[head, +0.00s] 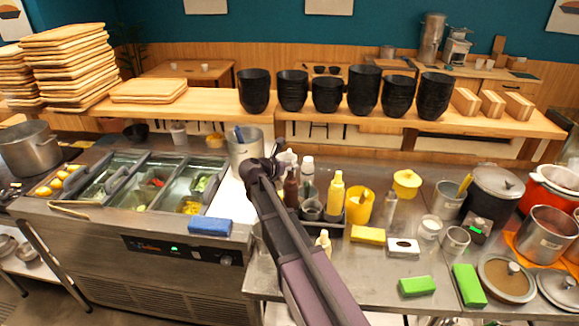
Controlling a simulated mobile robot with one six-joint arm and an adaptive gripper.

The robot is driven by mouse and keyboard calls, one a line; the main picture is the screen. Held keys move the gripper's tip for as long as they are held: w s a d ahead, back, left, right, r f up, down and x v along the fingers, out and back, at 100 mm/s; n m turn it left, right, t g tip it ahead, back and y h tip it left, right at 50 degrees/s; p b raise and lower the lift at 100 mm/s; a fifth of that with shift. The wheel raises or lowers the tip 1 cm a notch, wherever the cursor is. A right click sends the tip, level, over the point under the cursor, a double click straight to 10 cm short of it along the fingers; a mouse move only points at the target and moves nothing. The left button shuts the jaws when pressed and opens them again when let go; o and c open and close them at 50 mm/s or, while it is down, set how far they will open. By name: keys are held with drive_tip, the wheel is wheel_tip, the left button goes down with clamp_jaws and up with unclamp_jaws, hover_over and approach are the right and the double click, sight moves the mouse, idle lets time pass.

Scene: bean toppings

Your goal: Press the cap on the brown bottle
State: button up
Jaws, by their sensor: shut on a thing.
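The brown bottle (291,189) stands upright in the dark condiment tray (330,232), just right of my arm. My arm partly covers its left side. My gripper (278,158) is at the far end of the arm, beside and slightly above the bottle's top. It is shut on a small pale thing (288,157) that looks like the cap. The jaws are small and dark here, and I cannot tell whether the cap touches the bottle's neck.
A white bottle (307,169), a yellow bottle (337,191) and a yellow container (359,207) crowd the bottle's right side. A blue block (210,226) lies left.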

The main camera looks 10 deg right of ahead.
drive_tip(key=shift+f+b, duration=0.45)
drive_tip(key=shift+f, duration=0.1)
idle(0.4)
drive_tip(key=o, duration=0.8)
drive_tip(key=o, duration=0.4)
drive_tip(key=shift+r, duration=0.1)
drive_tip(key=shift+r+p, duration=3.2)
drive_tip(key=shift+p, duration=0.1)
